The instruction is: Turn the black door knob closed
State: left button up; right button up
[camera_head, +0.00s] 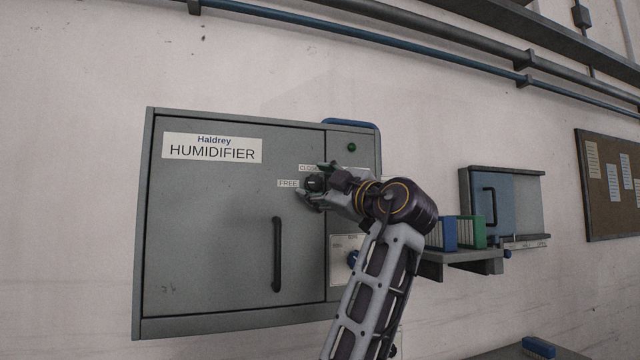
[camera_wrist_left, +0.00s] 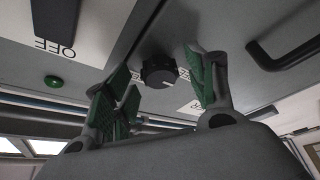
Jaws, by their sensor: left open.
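The grey humidifier cabinet has a closed-looking door (camera_head: 215,240) with a dark vertical handle (camera_head: 277,255). The black door knob (camera_wrist_left: 158,71) is round and ribbed, with a pale mark on its face. My left gripper (camera_head: 318,186) is open in front of the knob, near the door's right edge. In the left wrist view, its green-padded fingers (camera_wrist_left: 163,82) are spread on either side of the knob, with gaps visible. Contact cannot be told. A "FREE" label (camera_head: 288,183) is beside the gripper, and another label (camera_head: 308,168) above it is partly covered. My right gripper is out of view.
A green light (camera_head: 351,147) is on the panel right of the door. A blue knob (camera_head: 352,258) sits lower, partly behind my arm. A shelf (camera_head: 462,257) with blue and green items stands to the right. Pipes (camera_head: 400,45) run along the wall above.

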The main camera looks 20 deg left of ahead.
pick_arm(q)
jog(key=c, duration=1)
